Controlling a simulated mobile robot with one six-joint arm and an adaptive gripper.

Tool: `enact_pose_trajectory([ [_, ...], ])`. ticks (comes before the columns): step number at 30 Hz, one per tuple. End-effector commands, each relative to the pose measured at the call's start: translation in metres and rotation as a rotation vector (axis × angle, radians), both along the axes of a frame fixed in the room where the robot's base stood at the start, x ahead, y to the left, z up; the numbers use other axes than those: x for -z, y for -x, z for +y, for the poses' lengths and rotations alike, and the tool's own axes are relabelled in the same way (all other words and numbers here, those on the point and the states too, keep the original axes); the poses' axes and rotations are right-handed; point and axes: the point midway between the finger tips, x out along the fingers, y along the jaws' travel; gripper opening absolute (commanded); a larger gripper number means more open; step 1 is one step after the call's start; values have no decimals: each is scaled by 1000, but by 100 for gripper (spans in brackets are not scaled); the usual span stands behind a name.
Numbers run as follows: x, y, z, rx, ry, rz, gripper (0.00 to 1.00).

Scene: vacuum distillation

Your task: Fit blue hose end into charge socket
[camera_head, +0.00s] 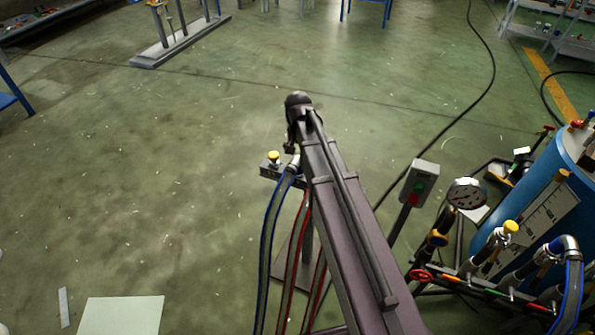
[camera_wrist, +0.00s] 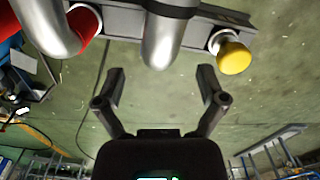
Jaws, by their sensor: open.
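A blue-striped grey hose (camera_head: 267,235) rises to a metal end (camera_head: 293,165) at a grey bar (camera_head: 268,171) with a yellow knob (camera_head: 274,156). In the wrist view, a silver pipe end (camera_wrist: 160,42), probably this hose end, stands at the bar (camera_wrist: 115,22) beside the yellow knob (camera_wrist: 234,57). My gripper (camera_wrist: 160,74) is open, its two fingers either side of and just short of that pipe, holding nothing. In the head view my gripper (camera_head: 290,140) is small and partly hidden by my arm. I cannot tell which fitting is the charge socket.
Red-striped hoses (camera_head: 295,240) hang beside the blue one. A second silver elbow (camera_wrist: 48,25) with a red ring is left in the wrist view. A control post (camera_head: 419,183), gauge (camera_head: 466,193) and blue tank (camera_head: 540,190) with valves stand right. The floor at left is mostly clear.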

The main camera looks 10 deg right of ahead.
Motion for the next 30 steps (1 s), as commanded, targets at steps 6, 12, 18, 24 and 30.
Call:
enact_pose_trajectory([
  [6,9,0,-1,0,0,0,91],
  [12,24,0,-2,1,0,0,91],
  [18,39,0,-3,1,0,0,91],
  [24,50,0,-3,1,0,0,91],
  [30,52,0,-3,1,0,0,91],
])
